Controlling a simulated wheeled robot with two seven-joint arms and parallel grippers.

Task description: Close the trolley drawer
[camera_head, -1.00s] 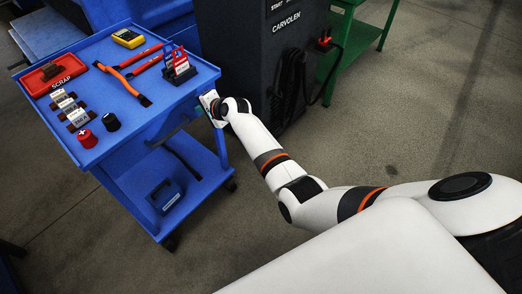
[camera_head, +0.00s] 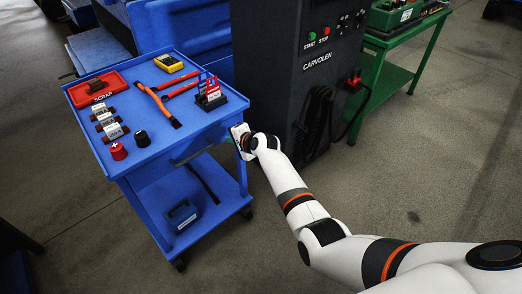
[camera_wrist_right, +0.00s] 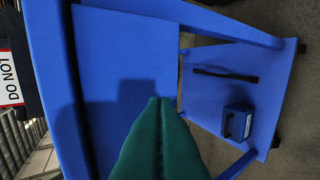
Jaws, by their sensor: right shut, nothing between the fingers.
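The blue trolley (camera_head: 152,174) stands left of centre in the head view, with a top tray and a lower shelf. Its drawer front (camera_head: 200,146) lies just under the tray's near right edge; I cannot tell from here how far it stands out. My right gripper (camera_head: 234,138) is at that side, close to the drawer front's right end; its fingertips are mostly hidden there. In the right wrist view the green fingers (camera_wrist_right: 160,102) are shut and empty. They point at a flat blue panel (camera_wrist_right: 125,45), probably the drawer front, and I cannot tell whether they touch it.
The tray carries a red scrap bin (camera_head: 98,90), a yellow meter (camera_head: 168,63), tools and weights. A dark blue box (camera_head: 182,215) sits on the lower shelf. A dark machine cabinet (camera_head: 290,80) stands behind my arm, with a green bench (camera_head: 395,75) to its right.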

